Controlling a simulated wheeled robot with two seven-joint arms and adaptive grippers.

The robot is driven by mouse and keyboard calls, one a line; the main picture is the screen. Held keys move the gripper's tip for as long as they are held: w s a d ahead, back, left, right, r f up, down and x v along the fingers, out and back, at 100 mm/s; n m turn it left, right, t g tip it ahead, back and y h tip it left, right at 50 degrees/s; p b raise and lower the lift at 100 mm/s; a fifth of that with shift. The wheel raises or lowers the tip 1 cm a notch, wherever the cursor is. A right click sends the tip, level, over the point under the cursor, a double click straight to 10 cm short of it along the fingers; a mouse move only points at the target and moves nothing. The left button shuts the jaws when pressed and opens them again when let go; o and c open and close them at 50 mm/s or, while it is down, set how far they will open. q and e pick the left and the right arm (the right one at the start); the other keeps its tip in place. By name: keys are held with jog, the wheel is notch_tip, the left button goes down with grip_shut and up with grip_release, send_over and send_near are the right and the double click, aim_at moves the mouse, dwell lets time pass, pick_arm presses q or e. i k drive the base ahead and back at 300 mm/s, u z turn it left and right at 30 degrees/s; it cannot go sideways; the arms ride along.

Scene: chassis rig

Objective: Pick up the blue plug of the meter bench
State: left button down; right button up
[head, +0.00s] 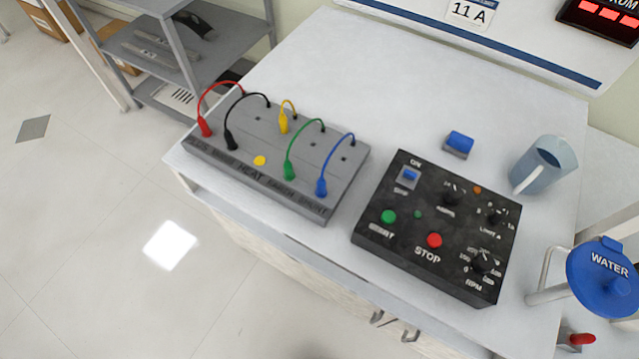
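The meter bench (230,166) is a grey box with a sloped top and dark lettering along its front, at the left of the white table in the head view. The blue plug (321,187) stands upright near its front right corner. A blue cable (336,147) arches from the plug to the back of the box. Green (289,170), yellow (283,124), black (230,140) and red (205,127) plugs stand to its left, each with its own cable. Neither of my grippers shows in this view.
A black control panel (400,240) with buttons and knobs sits right of the bench. Behind it are a small blue-topped block (458,144) and a blue-grey jug (543,165). A blue WATER wheel (605,278) is at right. The table's back left (350,75) is clear.

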aim_at(321, 184)
jog(key=u, duration=1.85)
jog(key=i, duration=1.6)
jog(key=z, duration=2.9)
